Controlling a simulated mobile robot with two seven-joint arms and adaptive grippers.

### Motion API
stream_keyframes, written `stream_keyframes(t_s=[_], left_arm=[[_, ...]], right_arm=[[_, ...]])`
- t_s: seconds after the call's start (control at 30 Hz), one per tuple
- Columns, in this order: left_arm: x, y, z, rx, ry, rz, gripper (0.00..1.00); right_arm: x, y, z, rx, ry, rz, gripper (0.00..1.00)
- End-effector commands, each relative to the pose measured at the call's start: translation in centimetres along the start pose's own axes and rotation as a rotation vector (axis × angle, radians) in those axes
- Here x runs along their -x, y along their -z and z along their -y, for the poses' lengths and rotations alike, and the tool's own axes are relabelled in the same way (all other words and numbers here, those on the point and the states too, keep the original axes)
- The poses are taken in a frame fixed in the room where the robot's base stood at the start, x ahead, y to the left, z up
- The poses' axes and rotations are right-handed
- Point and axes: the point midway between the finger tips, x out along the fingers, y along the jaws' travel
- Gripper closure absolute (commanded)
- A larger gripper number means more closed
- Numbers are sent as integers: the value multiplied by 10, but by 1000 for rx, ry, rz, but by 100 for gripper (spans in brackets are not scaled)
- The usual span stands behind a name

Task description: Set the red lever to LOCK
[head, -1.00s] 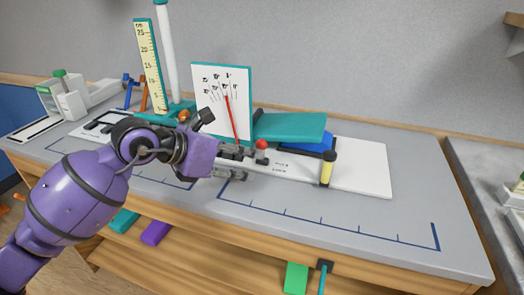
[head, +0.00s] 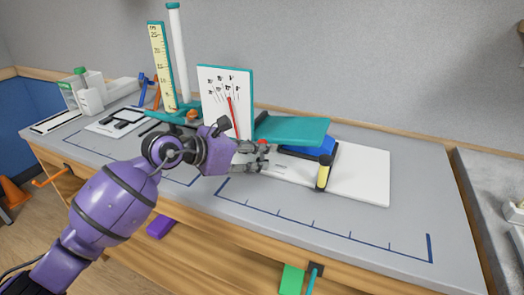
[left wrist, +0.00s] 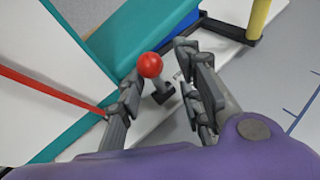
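The red lever has a round red knob (head: 262,142) and stands on a white base plate (head: 360,180). My left gripper (head: 262,156) is at the lever. In the left wrist view its two fingers (left wrist: 165,95) are spread, with the stem between them and clear space on both sides. The fingers partly hide the lever in the head view. Small lettering on the plate is too small to read. My right gripper is not in view.
Behind the lever stands a white dial board with a red needle (head: 232,112). A teal slab (head: 290,130) and blue block (head: 322,147) lie beyond it. A yellow-handled post (head: 323,173) stands to the right. The front of the grey bench (head: 345,225) is clear.

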Motion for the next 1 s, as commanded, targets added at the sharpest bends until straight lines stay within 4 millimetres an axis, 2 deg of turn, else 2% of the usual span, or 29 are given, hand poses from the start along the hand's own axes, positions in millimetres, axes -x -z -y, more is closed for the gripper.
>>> stream_keyframes(t_s=[0.17,0.47,0.7,1.0], left_arm=[[-16,0,0,1,-1,-1,67],[-19,1,0,0,-1,-2,67],[-19,0,1,0,1,-2,98],[-19,0,3,0,5,-2,100]], right_arm=[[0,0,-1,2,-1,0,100],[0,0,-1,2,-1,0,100],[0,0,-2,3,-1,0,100],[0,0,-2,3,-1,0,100]])
